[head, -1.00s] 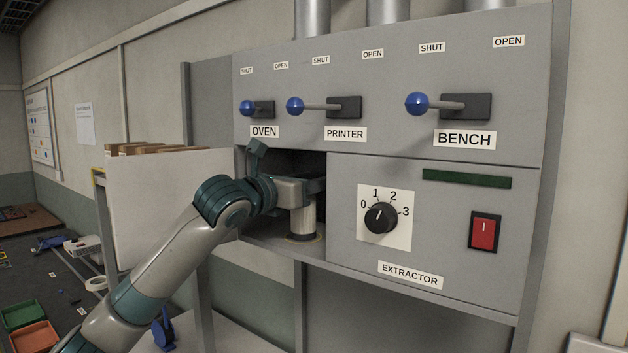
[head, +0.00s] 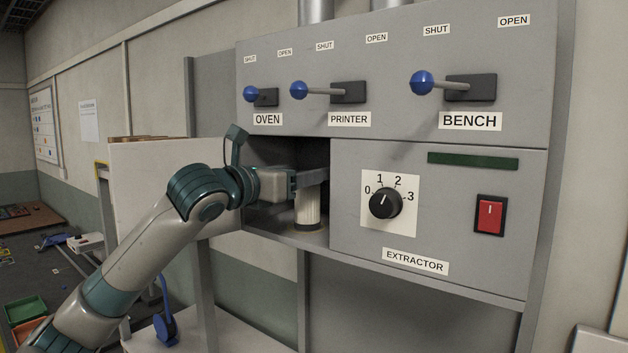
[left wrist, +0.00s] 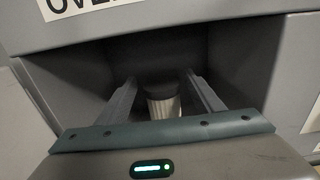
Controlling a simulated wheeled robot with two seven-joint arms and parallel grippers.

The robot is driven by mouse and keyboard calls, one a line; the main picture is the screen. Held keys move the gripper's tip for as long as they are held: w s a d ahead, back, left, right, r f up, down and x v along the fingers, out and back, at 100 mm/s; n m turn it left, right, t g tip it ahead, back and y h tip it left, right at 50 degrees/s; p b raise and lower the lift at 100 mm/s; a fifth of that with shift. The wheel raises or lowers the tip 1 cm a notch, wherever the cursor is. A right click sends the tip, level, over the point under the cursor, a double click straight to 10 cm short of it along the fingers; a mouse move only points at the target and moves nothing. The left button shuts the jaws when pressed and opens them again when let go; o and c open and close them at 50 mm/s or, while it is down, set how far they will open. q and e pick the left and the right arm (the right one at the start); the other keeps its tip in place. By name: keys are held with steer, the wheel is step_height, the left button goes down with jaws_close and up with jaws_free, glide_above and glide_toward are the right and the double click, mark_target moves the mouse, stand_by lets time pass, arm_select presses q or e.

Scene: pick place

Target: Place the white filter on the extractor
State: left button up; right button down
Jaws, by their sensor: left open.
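The white filter (head: 308,209) is a pleated, pale cylinder standing upright on the floor of the open bay in the grey extractor (head: 430,215). My left gripper (head: 312,178) reaches into the bay from the left, its fingers near the top of the filter. In the left wrist view the filter (left wrist: 163,102) stands between and beyond the two open fingers, apart from them as far as I can tell. The filter's top is partly hidden in shadow. My right gripper is not in view.
The bay's side walls and ceiling leave little room around my left gripper. The open pale door (head: 150,185) stands left of the bay. Levers with blue knobs (head: 422,83), a dial (head: 386,203) and a red switch (head: 490,215) project from the front panel.

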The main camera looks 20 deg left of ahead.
arm_select(q)
steer(key=b+v, duration=0.2)
steer(key=v, duration=0.5)
steer(key=shift+s+b, duration=0.15)
steer(key=shift+b, duration=0.15)
